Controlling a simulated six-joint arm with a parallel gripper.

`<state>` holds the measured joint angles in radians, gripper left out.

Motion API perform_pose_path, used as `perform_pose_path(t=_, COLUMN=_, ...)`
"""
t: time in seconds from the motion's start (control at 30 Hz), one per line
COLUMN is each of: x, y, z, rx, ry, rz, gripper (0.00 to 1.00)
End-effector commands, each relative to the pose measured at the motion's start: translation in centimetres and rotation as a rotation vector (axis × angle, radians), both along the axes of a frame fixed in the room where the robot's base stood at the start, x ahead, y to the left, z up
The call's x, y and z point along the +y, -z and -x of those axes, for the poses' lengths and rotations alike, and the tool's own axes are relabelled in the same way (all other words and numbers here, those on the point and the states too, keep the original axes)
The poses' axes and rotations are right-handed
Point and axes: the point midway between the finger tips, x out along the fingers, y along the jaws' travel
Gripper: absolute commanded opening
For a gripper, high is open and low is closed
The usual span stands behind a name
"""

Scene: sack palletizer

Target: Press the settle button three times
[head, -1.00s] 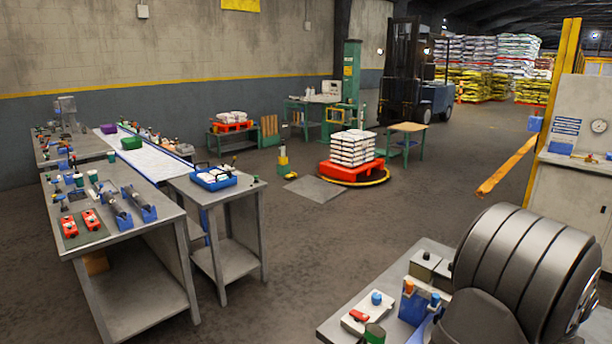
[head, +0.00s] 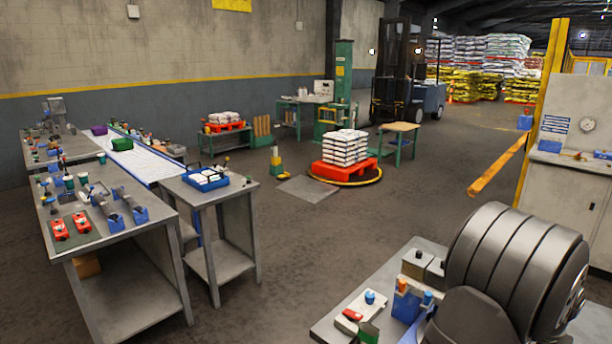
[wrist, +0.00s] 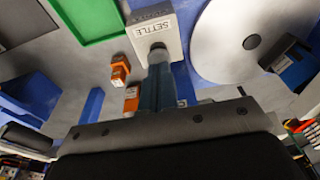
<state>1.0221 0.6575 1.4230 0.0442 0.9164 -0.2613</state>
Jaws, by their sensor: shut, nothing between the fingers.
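The settle button's grey-white housing (wrist: 155,36), with "SETTLE" printed across it, shows at the top middle of the wrist view. A blue-grey top part of it lies at the picture's edge. My gripper (wrist: 159,58) is shut and empty, with its fingers pointing at the housing. The fingertips overlap the housing's near side, where a dark spot shows; I cannot tell whether they touch it. The button's pressing face is not clearly visible. My gripper is not visible in the head view.
In the wrist view, a large pale disc (wrist: 225,45) lies right of the housing, a green-rimmed tray (wrist: 112,36) left of it, and small orange blocks (wrist: 120,66) beside the fingers. The head view shows a stacked pallet (head: 345,148) and open floor.

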Motion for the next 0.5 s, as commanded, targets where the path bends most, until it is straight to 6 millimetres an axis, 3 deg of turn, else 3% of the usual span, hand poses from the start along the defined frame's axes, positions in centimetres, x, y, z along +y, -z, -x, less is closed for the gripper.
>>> perform_pose_path(t=0.5, x=0.0, y=2.2, z=0.0, rx=0.001, ry=0.0, rz=-0.001, gripper=0.0)
